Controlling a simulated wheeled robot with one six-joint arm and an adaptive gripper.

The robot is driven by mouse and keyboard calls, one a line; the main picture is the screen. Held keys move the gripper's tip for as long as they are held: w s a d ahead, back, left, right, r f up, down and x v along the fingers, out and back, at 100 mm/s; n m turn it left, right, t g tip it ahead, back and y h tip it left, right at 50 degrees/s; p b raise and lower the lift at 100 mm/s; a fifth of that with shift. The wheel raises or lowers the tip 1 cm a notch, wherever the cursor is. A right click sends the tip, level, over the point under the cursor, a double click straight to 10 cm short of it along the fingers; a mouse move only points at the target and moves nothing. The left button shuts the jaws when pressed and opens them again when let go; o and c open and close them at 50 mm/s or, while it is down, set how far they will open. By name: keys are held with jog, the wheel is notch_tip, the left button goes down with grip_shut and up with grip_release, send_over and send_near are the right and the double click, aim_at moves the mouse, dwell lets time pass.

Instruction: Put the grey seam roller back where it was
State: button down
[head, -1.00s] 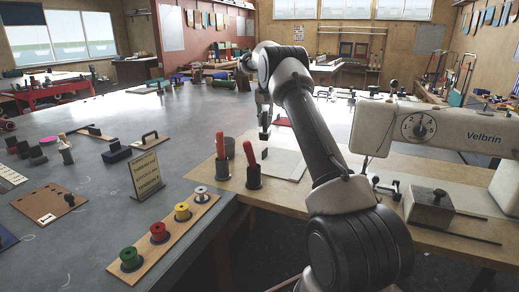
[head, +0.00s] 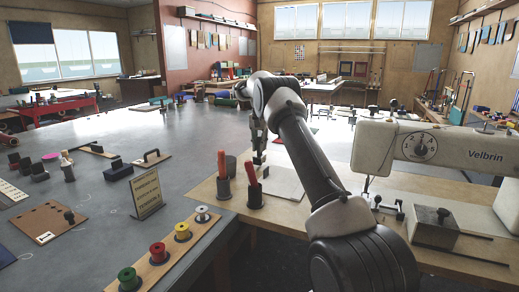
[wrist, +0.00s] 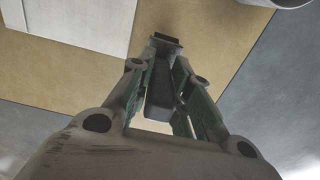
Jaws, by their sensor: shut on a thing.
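My gripper (wrist: 165,90) is shut on the grey seam roller (wrist: 161,82), whose grey shaft runs between the fingers and ends in a dark, wider tip in the wrist view. In the head view my gripper (head: 258,148) points down over the tan board, near the back left corner of a pale sheet. A small dark piece (head: 257,159) shows just below it, likely the roller's end. I cannot tell whether it touches the board. Left of it stands a dark cup (head: 230,167) with no tool visible in it.
Two dark holders (head: 254,200) with red-handled tools stand at the tan board's left end. The pale sheet (head: 284,184) lies right of my gripper. A sewing machine (head: 410,150) and a metal block (head: 435,226) stand further right. A spool rack (head: 170,250) and sign (head: 147,192) are at front left.

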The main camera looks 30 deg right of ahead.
aim_at(262, 156)
jog(key=shift+f, duration=0.55)
jog(key=shift+f, duration=0.25)
jog(key=shift+s+f, duration=0.1)
jog(key=shift+f, duration=0.3)
jog(key=c, duration=1.4)
grip_release()
jog(key=shift+f, duration=0.2)
jog(key=shift+c, duration=0.2)
jog(key=shift+o, duration=0.6)
jog(key=shift+r, duration=0.15)
jog(key=shift+r, duration=0.1)
